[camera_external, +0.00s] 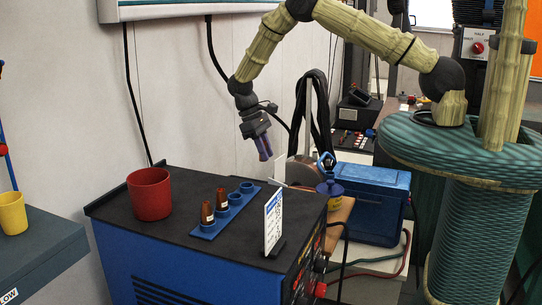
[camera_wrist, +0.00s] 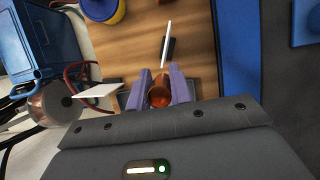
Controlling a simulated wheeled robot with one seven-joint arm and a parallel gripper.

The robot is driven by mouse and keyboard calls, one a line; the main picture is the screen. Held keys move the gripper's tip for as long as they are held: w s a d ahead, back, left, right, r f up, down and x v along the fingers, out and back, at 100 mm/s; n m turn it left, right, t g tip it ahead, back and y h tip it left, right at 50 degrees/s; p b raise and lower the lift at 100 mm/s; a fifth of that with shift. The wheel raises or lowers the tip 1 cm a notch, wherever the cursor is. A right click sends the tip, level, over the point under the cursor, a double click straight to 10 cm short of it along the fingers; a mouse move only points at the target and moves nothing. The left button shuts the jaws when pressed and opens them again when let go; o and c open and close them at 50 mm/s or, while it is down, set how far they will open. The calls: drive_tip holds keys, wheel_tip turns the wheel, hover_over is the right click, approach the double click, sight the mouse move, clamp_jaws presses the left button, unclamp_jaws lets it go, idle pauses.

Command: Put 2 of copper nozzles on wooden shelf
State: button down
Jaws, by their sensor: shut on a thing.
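My gripper (camera_external: 263,150) is in the air above and beyond the right back part of the black-topped blue machine. In the wrist view its purple fingers (camera_wrist: 160,88) are shut on a copper nozzle (camera_wrist: 159,94), seen end-on. The wooden shelf (camera_wrist: 190,22) lies below the fingers in the wrist view; only a strip of it (camera_external: 342,212) shows behind the machine in the external view. Two more copper nozzles, a nearer one (camera_external: 207,213) and a farther one (camera_external: 222,198), stand upright in a blue rack (camera_external: 233,211) on the machine top.
A red cup (camera_external: 149,193) and a white sign (camera_external: 273,222) stand on the machine top. On the shelf are a blue-and-yellow tub (camera_external: 329,195) and a thin white card (camera_wrist: 167,45). A blue toolbox (camera_external: 369,203) stands beside the shelf. Bare wood shows around the card.

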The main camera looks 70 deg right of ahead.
drive_tip(key=shift+w+d+f+n+b, duration=0.2)
drive_tip(key=shift+d+f+n+b, duration=0.1)
drive_tip(key=shift+f+n, duration=0.25)
drive_tip(key=w+d+f+n+t+h+b, duration=0.1)
drive_tip(key=w+f+n+t+b, duration=0.3)
drive_tip(key=n, duration=0.9)
drive_tip(key=w+d+f+n+t+h+b, duration=0.1)
drive_tip(key=w+f+n+t+h+b, duration=0.1)
drive_tip(key=w+n, duration=0.7)
drive_tip(key=shift+w+d+f+n+t+b, duration=0.35)
drive_tip(key=shift+f+n+t+b, duration=0.55)
drive_tip(key=shift+f+n+b, duration=0.8)
drive_tip(key=shift+s+r+n, duration=0.1)
drive_tip(key=shift+r+n, duration=0.1)
drive_tip(key=shift+n, duration=0.05)
drive_tip(key=shift+d+f+b, duration=0.1)
drive_tip(key=shift+f+b, duration=2.35)
drive_tip(key=shift+f, duration=0.9)
drive_tip(key=shift+f, duration=0.3)
drive_tip(key=c, duration=1.2)
unclamp_jaws()
